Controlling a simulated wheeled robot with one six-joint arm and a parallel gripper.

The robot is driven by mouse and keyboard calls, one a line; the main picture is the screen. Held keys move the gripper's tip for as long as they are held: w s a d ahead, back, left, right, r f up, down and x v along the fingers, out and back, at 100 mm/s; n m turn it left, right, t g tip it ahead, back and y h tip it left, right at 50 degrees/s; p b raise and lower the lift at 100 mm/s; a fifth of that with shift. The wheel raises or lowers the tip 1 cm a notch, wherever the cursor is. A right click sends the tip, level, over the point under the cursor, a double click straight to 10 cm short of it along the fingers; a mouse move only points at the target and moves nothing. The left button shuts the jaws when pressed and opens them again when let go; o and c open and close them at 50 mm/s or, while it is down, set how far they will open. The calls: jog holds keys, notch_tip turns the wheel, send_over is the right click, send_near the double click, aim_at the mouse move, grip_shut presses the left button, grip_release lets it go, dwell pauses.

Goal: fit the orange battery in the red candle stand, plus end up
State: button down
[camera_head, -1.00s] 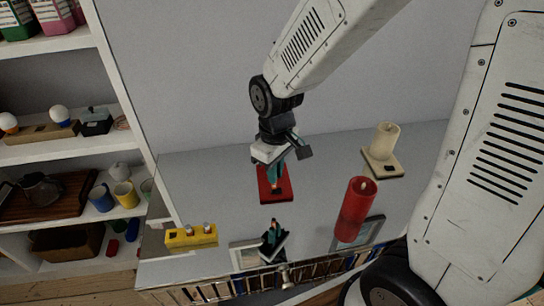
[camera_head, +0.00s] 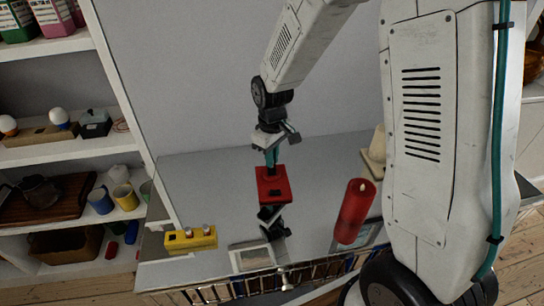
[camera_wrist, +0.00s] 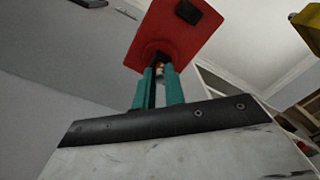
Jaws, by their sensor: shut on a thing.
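The red candle stand (camera_head: 274,187) is a flat red plate on the grey table, with a dark square patch on it. In the wrist view the stand (camera_wrist: 177,40) fills the top centre, its black square farther from me. My gripper (camera_head: 271,163) points down at the stand's far end. A small copper-orange bit of the battery (camera_wrist: 160,69) shows between the fingertips; the rest is hidden. I cannot see its plus end or tell how deep it sits.
A red candle (camera_head: 354,212) stands to the right, a cream candle (camera_head: 378,142) behind it, partly behind my arm. A yellow block (camera_head: 190,239) with small pegs is at the left.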

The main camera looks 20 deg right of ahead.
jog(key=c, duration=1.5)
grip_release()
notch_tip(320, 180, up, 12)
jog(key=s+d+r+m, duration=0.1)
jog(key=s+r+m, duration=0.1)
jog(key=s, duration=0.7)
jog(key=s+d+r+m, duration=0.1)
jog(key=s+r, duration=0.3)
jog(key=s, duration=0.5)
jog(key=s+d+r+m+t, duration=0.1)
jog(key=s+r+m, duration=0.2)
jog(key=s, duration=0.6)
